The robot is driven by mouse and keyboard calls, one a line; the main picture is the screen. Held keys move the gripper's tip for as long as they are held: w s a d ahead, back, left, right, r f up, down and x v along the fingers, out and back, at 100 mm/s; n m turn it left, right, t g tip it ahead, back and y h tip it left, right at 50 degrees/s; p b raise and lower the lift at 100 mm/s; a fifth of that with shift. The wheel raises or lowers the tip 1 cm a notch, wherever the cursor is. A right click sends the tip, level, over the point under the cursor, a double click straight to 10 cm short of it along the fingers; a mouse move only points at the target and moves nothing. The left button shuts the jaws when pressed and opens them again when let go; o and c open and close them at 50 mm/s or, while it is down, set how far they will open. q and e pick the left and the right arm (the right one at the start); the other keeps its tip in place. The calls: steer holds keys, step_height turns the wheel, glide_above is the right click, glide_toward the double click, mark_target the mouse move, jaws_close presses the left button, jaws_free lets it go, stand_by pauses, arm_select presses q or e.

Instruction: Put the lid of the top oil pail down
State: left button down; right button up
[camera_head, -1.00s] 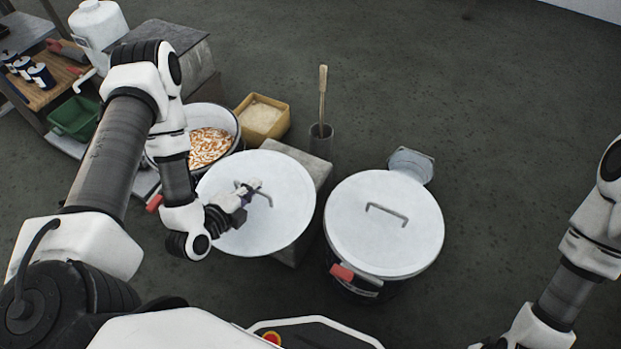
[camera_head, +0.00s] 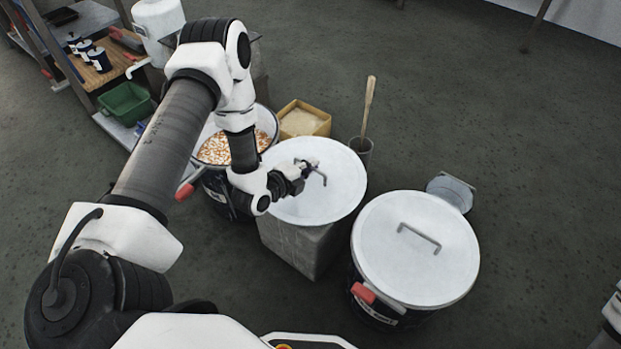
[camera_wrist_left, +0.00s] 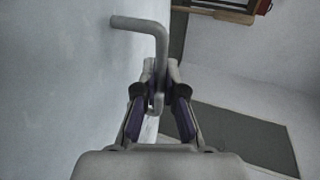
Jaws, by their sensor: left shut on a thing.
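A round white lid (camera_head: 335,200) is over a grey block in the middle of the head view. My left gripper (camera_head: 312,172) is shut on the lid's bar handle (camera_head: 322,178). In the left wrist view the two fingers (camera_wrist_left: 159,98) pinch one leg of the grey handle (camera_wrist_left: 150,28), with the pale lid face (camera_wrist_left: 50,90) beside it. Whether the lid touches the block cannot be told. The open pail (camera_head: 222,187) with orange and white contents stands to the left, partly behind my left arm. My right gripper is out of view.
The grey block (camera_head: 300,245) shows its front face below the lid. A second pail (camera_head: 415,250) with its lid on stands to the right. A tan box (camera_head: 303,120) and a holder with a wooden stick (camera_head: 369,105) stand behind.

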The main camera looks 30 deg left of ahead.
arm_select(q)
step_height(320, 180, down, 4)
steer(key=b, duration=0.2)
steer(key=shift+w+r+b, duration=0.1)
steer(key=shift+w+b, duration=0.05)
steer(key=shift+b, duration=0.15)
steer(key=shift+r, duration=0.2)
steer(key=shift+f, duration=0.2)
steer(key=c, duration=1.3)
jaws_free()
steer(key=shift+r, duration=0.25)
steer(key=p+v, duration=0.6)
steer(key=v, duration=0.5)
steer(key=shift+s+r, duration=0.15)
steer(key=shift+s, duration=0.4)
